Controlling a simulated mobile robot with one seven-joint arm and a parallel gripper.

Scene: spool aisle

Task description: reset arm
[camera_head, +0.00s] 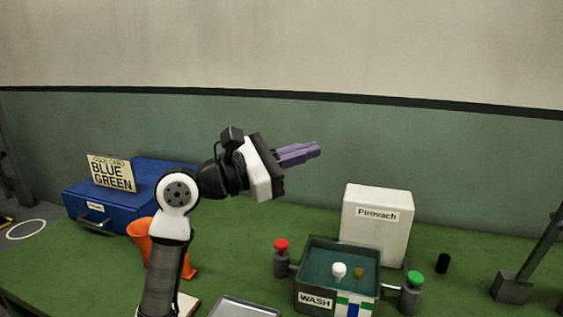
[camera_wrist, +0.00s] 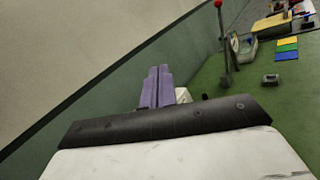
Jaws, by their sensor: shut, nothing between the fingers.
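My arm rises from the bottom left of the head view and bends to the right. My gripper (camera_head: 316,150) has purple fingers, which are shut together with nothing between them. It is raised well above the green bench, in front of the green part of the wall, and points right. In the wrist view the shut purple fingers (camera_wrist: 158,88) show past the dark front edge of the hand. The gripper touches nothing that I can see.
Below right stand a white Pirovach box (camera_head: 376,228) and a WASH basin (camera_head: 316,303) between red (camera_head: 281,246) and green (camera_head: 415,279) knobs. A blue drawer box (camera_head: 82,203) with a BLUE GREEN card (camera_head: 112,173) and an orange holder (camera_head: 139,232) are at left. Space around the gripper is clear.

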